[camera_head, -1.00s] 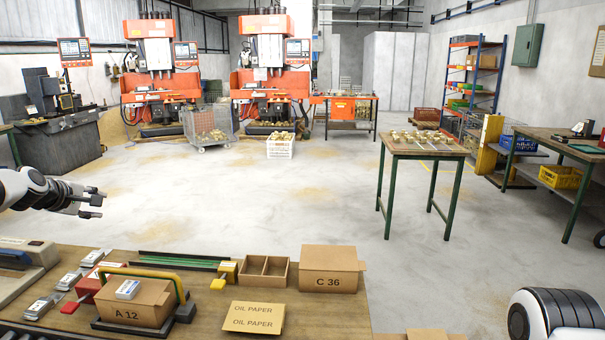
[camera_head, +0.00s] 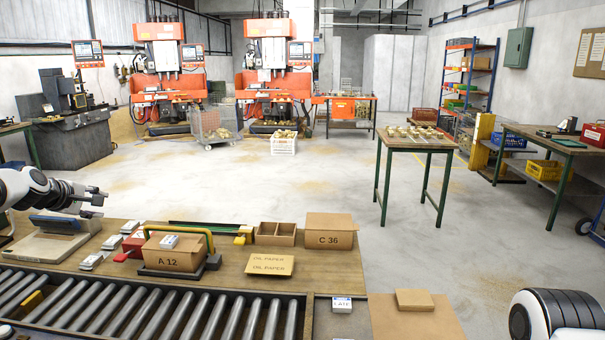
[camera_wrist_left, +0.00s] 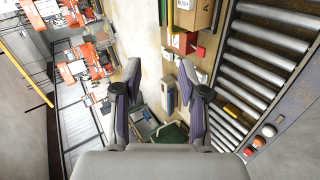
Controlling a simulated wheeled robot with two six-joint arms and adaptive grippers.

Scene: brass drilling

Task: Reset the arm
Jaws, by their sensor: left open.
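My left gripper (camera_head: 98,202) comes in from the left in the head view, above the left end of the wooden bench. In the left wrist view its two fingers (camera_wrist_left: 160,98) stand wide apart with nothing between them. It is open and empty, and apart from the things on the bench. My right arm (camera_head: 560,316) shows only as a white and black rounded part at the lower right; its gripper is out of view.
The bench (camera_head: 225,282) holds box A 12 (camera_head: 170,258), box C 36 (camera_head: 331,231), an oil paper sheet (camera_head: 270,264) and an open divided box (camera_head: 275,234). A roller conveyor (camera_head: 150,312) runs along its front. Open floor (camera_head: 320,185) lies beyond.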

